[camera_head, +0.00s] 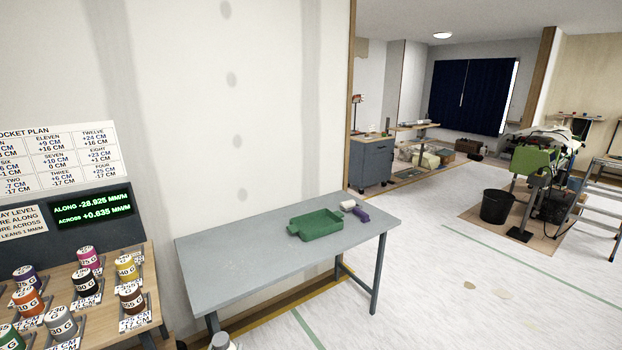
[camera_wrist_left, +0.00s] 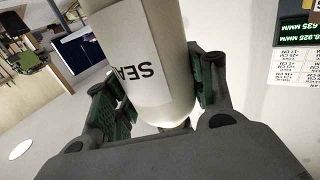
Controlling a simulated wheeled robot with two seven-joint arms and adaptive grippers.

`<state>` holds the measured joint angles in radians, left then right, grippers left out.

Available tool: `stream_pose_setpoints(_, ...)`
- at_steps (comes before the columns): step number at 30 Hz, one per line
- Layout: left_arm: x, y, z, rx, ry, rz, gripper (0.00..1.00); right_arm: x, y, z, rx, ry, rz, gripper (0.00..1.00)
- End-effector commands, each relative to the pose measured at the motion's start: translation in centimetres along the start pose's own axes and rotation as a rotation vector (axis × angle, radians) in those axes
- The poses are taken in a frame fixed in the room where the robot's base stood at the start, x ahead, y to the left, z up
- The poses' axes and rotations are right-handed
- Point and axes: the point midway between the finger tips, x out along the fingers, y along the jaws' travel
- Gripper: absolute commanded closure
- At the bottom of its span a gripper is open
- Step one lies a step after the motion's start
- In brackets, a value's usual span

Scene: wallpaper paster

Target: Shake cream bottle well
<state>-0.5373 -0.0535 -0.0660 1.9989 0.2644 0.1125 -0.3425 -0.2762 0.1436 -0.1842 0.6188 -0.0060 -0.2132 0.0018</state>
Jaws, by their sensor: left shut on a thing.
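In the left wrist view my left gripper (camera_wrist_left: 158,92) is shut on a cream-coloured bottle (camera_wrist_left: 178,60). One green-padded finger presses on each side of it. The bottle has a white label with dark letters "SEA", which appear upside down; the rest of the word is hidden. The bottle's top part runs out of the picture. In the head view a small pale and grey piece (camera_head: 222,341) shows at the bottom edge; I cannot tell whether it is part of this bottle. My right gripper is in neither view.
A grey table (camera_head: 240,250) bears a green tray (camera_head: 316,225), a purple item (camera_head: 361,214) and a white roll (camera_head: 348,204). At left, a wooden bench (camera_head: 62,310) holds several coloured weights below a lit display (camera_head: 92,207). A black bucket (camera_head: 496,207) stands at right. Open floor lies right of the table.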

Motion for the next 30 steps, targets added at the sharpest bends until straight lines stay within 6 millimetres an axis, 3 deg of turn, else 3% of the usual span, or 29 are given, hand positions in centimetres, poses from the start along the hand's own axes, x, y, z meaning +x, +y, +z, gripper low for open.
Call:
stream_pose_setpoints(1,0.0,0.0,-0.1,0.000,0.003,0.000,0.68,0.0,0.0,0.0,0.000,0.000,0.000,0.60)
stream_pose_setpoints(5,0.0,0.0,-0.1,0.000,0.003,0.000,0.84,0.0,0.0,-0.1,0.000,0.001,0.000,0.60)
stream_pose_setpoints(8,0.0,0.0,-0.7,-0.001,0.004,-0.001,0.84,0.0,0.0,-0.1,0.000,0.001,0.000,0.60)
stream_pose_setpoints(25,0.0,0.0,-8.8,-0.002,0.005,-0.001,0.84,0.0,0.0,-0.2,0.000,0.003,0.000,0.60)
stream_pose_setpoints(30,0.0,0.0,-9.1,0.000,0.001,0.000,0.84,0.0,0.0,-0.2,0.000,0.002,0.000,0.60)
